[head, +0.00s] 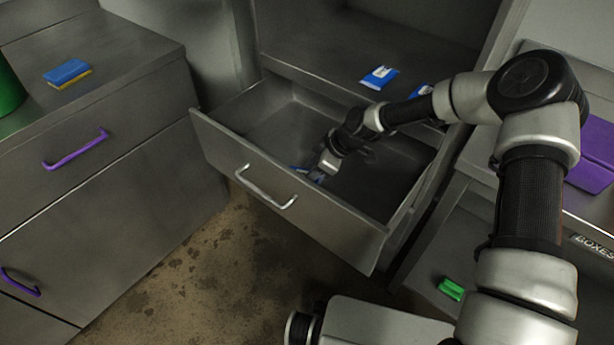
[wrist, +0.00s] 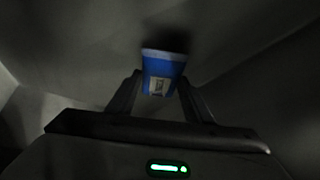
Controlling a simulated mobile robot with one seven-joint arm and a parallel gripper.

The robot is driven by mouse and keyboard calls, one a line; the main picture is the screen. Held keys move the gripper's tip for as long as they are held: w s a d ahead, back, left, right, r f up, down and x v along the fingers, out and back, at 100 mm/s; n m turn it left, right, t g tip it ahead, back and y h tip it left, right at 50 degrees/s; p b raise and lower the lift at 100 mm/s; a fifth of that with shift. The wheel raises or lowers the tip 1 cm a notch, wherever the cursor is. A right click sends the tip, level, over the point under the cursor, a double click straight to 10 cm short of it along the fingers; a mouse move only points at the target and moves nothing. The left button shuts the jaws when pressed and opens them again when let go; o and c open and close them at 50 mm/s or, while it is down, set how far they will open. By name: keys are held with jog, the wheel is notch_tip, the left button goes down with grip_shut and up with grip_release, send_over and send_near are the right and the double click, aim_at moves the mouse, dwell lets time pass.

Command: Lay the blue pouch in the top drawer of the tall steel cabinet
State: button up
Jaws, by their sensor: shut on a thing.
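The top drawer (head: 155,132) of the tall steel cabinet is pulled open, with a silver bar handle on its front. My gripper (head: 318,174) reaches down inside the drawer. In the wrist view my gripper (wrist: 160,88) is shut on the blue pouch (wrist: 163,68), which has a pale label and a lighter top edge. In the head view only a small bit of blue shows by the fingers, and my gripper hides the rest. I cannot tell whether the pouch touches the drawer floor.
Blue-and-white packets (head: 379,77) lie on the shelf above the drawer. A blue-and-yellow sponge (head: 67,73) and a green container (head: 8,88) stand on the left counter. A green object (head: 451,289) and a purple bin (head: 592,160) are at right. Drawer walls surround my gripper.

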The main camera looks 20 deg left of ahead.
jog(key=shift+f, duration=0.5)
jog(key=shift+f, duration=0.2)
jog(key=o, duration=1.1)
jog(key=shift+r, duration=0.1)
jog(key=shift+r, duration=0.1)
jog(key=shift+r, duration=0.2)
jog(key=p+v, duration=0.2)
jog(key=v, duration=0.9)
jog(key=shift+d+r+p, duration=0.25)
jog(key=shift+p, duration=0.15)
